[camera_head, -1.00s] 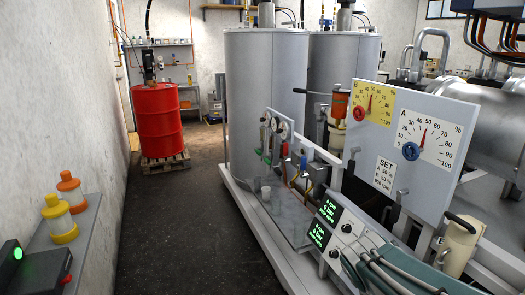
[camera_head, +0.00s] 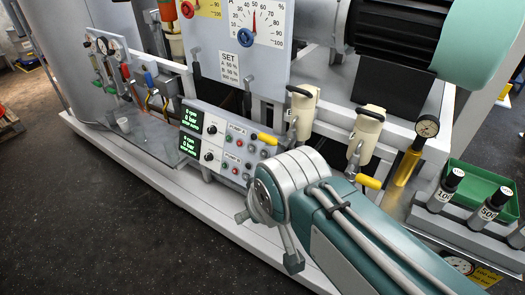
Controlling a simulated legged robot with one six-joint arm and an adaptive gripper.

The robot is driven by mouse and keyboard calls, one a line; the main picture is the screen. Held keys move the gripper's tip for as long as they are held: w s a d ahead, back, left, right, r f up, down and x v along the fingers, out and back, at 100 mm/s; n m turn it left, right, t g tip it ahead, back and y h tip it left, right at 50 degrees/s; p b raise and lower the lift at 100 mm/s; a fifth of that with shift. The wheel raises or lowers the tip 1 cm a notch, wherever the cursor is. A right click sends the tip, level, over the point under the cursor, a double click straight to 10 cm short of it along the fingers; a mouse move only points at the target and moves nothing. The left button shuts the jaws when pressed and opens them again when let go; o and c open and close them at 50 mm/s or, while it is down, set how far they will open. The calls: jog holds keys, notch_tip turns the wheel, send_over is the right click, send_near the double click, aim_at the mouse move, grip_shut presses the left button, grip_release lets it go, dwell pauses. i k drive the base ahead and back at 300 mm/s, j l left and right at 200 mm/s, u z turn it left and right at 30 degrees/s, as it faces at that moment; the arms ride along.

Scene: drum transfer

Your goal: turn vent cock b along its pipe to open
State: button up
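Two cream cylindrical housings stand on the white frame right of the control panel. The left cream housing (camera_head: 302,112) seems to have a small "B" mark beside it, a black handle on top and a yellow-tipped lever (camera_head: 264,139) at its lower left. The right cream housing (camera_head: 364,136) has a similar black handle and a yellow-tipped lever (camera_head: 369,182). I cannot tell for certain which fitting is vent cock b, or how its handle stands to its pipe. My teal and grey arm fills the lower middle, in front of the housings. I cannot make out my gripper.
A pump control panel (camera_head: 214,143) with green displays is left of my arm. Dark floor (camera_head: 110,220) is clear at lower left.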

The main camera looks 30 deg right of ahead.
aim_at(267, 139)
jog(key=z, duration=0.7)
